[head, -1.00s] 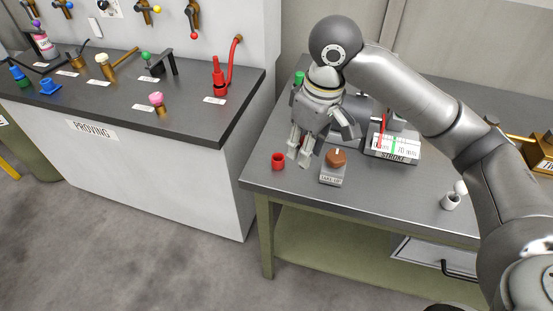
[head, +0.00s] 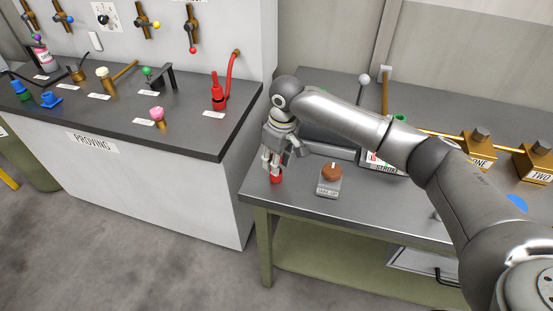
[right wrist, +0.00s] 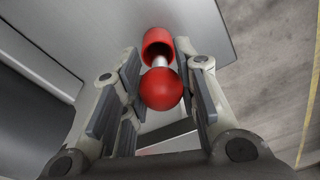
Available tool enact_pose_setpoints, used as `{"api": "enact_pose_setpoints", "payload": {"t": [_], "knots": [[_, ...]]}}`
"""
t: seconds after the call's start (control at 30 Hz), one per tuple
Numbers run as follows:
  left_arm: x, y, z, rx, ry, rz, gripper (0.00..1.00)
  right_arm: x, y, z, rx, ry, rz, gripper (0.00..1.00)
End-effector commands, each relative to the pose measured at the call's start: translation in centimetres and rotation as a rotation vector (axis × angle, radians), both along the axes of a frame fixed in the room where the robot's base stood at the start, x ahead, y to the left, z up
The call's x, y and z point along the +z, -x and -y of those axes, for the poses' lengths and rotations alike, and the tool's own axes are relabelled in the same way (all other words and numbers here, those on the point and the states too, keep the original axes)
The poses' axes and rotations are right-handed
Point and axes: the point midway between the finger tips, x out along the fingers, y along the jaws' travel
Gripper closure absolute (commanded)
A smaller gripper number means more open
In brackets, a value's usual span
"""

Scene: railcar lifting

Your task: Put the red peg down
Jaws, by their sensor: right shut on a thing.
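The red peg has a round red head (right wrist: 161,90) and a pale shaft, seen in the right wrist view. My right gripper (head: 270,165) is shut on it, with a finger on each side of the head. The shaft points to the open mouth of a red cup-like holder (right wrist: 157,46). This holder (head: 276,180) stands on the workbench near its left front corner, just under the fingertips. I cannot tell how far the shaft is inside the holder. The peg is mostly hidden by the fingers in the head view. My left gripper is not in view.
A pedestal with a brown knob (head: 331,172) stands just right of the holder. A labelled box (head: 384,162) sits behind my right arm. The grey bench (head: 300,208) is clear in front. A white counter (head: 165,185) stands at the left across a gap.

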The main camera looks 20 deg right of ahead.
Motion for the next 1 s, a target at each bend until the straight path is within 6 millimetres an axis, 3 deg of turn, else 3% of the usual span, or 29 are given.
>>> {"api": "enact_pose_setpoints", "payload": {"t": [0.47,0.5,0.63,1.0], "knots": [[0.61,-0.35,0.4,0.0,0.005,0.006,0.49,-1.12,-0.06,0.01,-0.002,-0.001,0.003,0.97],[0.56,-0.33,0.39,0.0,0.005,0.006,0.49,-1.14,-0.07,0.03,-0.002,-0.001,0.003,0.68],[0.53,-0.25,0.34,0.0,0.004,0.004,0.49,-1.14,-0.06,0.03,-0.002,-0.001,0.003,0.51],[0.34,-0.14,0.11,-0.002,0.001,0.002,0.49,-0.86,-0.1,0.04,-0.001,-0.001,0.004,0.5]]}}
